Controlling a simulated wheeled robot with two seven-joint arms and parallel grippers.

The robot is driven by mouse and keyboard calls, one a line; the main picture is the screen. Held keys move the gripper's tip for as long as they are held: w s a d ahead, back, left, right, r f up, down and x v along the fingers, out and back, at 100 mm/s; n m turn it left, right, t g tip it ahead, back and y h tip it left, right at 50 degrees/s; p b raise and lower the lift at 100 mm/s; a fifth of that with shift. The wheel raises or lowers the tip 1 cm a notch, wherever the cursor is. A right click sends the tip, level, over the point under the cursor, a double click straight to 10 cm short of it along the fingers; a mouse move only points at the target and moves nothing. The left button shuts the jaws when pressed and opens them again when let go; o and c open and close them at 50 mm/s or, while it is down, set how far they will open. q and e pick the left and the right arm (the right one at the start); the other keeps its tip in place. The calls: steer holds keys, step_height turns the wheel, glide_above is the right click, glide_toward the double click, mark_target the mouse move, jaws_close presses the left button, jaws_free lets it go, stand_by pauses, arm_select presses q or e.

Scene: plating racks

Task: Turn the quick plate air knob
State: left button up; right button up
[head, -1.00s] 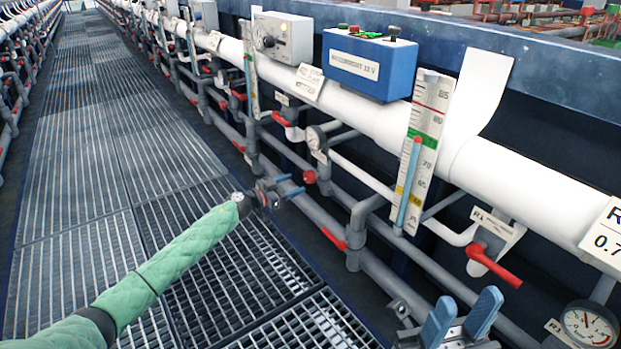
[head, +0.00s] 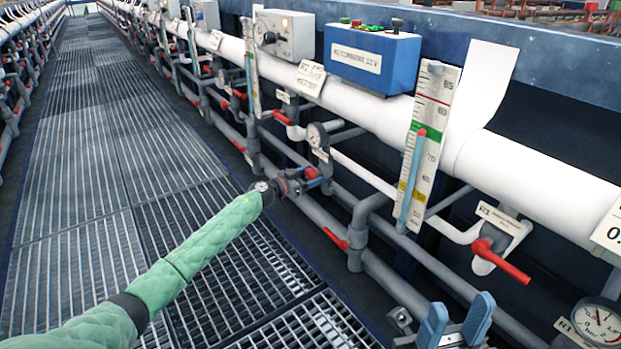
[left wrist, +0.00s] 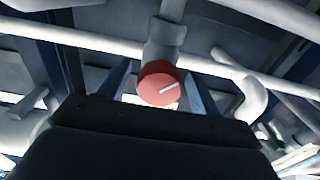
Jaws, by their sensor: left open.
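A round red knob (left wrist: 158,84) with a white pointer line sits on a grey pipe fitting in the left wrist view. In the head view the red knob (head: 312,174) is partly covered by my left gripper (head: 310,181). The left gripper's blue fingers stand apart on either side of the knob in the wrist view. I cannot tell whether they touch it. My right gripper (head: 456,324) is at the bottom of the head view, its blue fingers apart with nothing seen between them.
Red lever handles (head: 505,262) stick out from the pipes at right. A scale board (head: 425,150), a blue box (head: 372,60) and a white pipe (head: 385,115) stand above. Lower grey pipes (head: 395,285) run along the rack. The grating walkway (head: 95,190) on the left is clear.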

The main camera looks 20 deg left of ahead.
arm_select(q)
steer(key=c, duration=1)
steer(key=shift+o, duration=0.2)
